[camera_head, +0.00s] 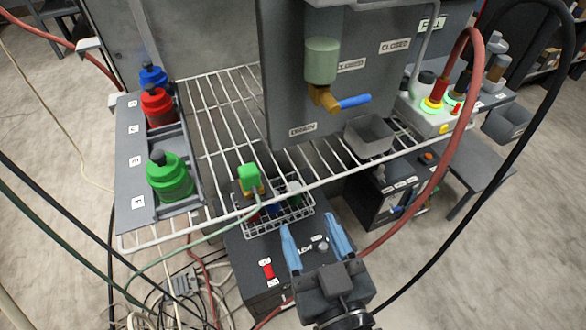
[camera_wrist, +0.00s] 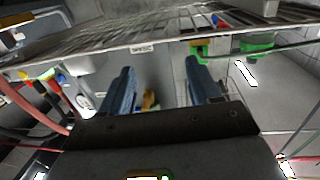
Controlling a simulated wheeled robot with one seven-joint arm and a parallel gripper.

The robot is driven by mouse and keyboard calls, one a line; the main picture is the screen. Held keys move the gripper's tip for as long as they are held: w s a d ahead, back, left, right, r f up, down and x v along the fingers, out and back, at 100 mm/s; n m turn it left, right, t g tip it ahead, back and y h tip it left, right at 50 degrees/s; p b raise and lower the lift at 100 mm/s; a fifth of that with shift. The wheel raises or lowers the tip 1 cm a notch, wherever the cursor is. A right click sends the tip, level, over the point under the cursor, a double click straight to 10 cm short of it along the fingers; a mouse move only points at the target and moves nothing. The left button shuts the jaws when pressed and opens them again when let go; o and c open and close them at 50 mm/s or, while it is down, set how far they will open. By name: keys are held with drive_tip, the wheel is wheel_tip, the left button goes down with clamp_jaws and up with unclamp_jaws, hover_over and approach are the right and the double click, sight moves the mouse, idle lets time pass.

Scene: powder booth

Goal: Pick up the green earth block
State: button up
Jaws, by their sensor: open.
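The green earth block (camera_head: 249,178) is a small bright green piece with a yellow part below it and a greenish cable running from it. In the head view it stands at the front edge of the wire shelf, just behind the small wire basket. My gripper (camera_head: 308,222) has two blue fingers, spread apart and empty. In the head view it is to the right of the block and nearer the camera, not touching it. In the wrist view, a green and yellow piece (camera_wrist: 203,50), apparently the block, is beyond the right fingertip; the gap between my fingers (camera_wrist: 160,66) holds nothing.
The wire shelf's front rail (camera_head: 330,178) crosses the scene. A wire basket (camera_head: 300,217) hangs by the block. Green (camera_head: 170,180), red and blue bottles stand left. A grey cabinet (camera_head: 380,70) with a drain valve is behind. A red hose (camera_head: 455,130) and cables cross on the right.

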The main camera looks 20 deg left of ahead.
drive_tip(key=n+g+y, duration=0.1)
drive_tip(key=y, duration=0.1)
approach(246, 164)
drive_tip(key=shift+w+a+f, duration=0.2)
drive_tip(key=shift+w+a, duration=0.25)
drive_tip(key=shift+w, duration=0.1)
drive_tip(key=shift+w+a+f, duration=0.15)
drive_tip(key=shift+w+a, duration=0.25)
drive_tip(key=shift+w, duration=0.15)
drive_tip(key=shift+w+a+r+n+p, duration=0.1)
drive_tip(key=shift+w+a+n+p, duration=0.1)
drive_tip(key=shift+w+a, duration=0.25)
drive_tip(key=shift+w+a+r+n+p, duration=0.1)
drive_tip(key=shift+w+a+p, duration=0.15)
drive_tip(key=shift+a, duration=0.35)
drive_tip(key=shift+p+x, duration=0.7)
drive_tip(key=shift+x, duration=2.1)
drive_tip(key=shift+f, duration=0.15)
drive_tip(key=c, duration=0.9)
drive_tip(key=shift+c, duration=0.2)
drive_tip(key=shift+r, duration=0.2)
